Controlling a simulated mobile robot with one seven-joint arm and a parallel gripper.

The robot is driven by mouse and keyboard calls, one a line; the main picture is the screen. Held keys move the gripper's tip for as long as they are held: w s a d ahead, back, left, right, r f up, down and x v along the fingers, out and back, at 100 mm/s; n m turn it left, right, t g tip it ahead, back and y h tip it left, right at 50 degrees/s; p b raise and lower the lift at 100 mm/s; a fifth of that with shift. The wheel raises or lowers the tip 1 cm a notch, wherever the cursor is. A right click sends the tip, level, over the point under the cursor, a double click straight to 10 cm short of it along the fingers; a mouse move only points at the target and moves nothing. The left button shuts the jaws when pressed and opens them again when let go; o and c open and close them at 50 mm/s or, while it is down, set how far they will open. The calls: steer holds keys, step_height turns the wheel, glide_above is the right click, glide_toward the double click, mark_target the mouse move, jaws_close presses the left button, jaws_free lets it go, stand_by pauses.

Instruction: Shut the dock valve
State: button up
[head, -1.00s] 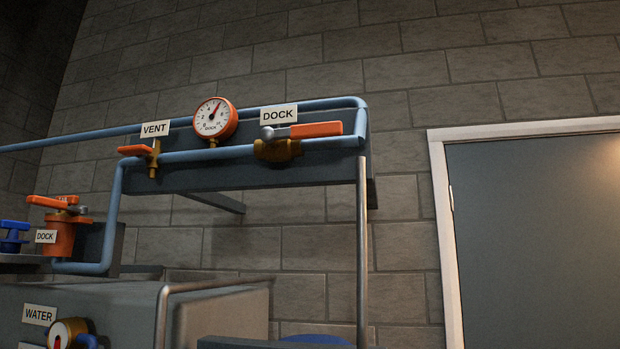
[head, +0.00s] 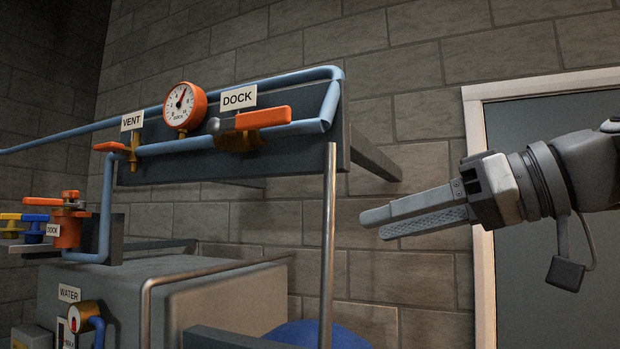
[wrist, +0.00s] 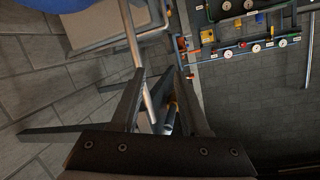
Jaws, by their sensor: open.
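The dock valve is a brass body (head: 238,141) on the blue pipe, below a white DOCK label (head: 239,98). Its orange lever (head: 263,117) points right, lying along the pipe. My gripper (head: 372,226) is right of the valve and lower in the head view, apart from it. Its grey jaws are open and empty, pointing left. In the wrist view the dark fingers (wrist: 158,75) have nothing held between them; I cannot pick out the dock lever there for sure.
A vent valve (head: 112,147) and a round gauge (head: 185,106) sit left on the same pipe. A second DOCK label (head: 52,230) is on an orange fitting (head: 69,230). An upright metal post (head: 328,250) stands below the pipe's right end. A door (head: 560,270) is at right.

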step_height(320, 180, up, 13)
steer(key=s+n+y+p, duration=0.2)
steer(key=n+y, duration=0.1)
steer(key=n, duration=0.3)
steer(key=g+p, duration=0.1)
steer(key=p, duration=0.2)
glide_toward(236, 121)
steer(key=shift+y, duration=0.3)
steer(key=x, duration=0.6)
steer(key=shift+w+f, duration=0.2)
steer(key=shift+w, duration=0.15)
jaws_close()
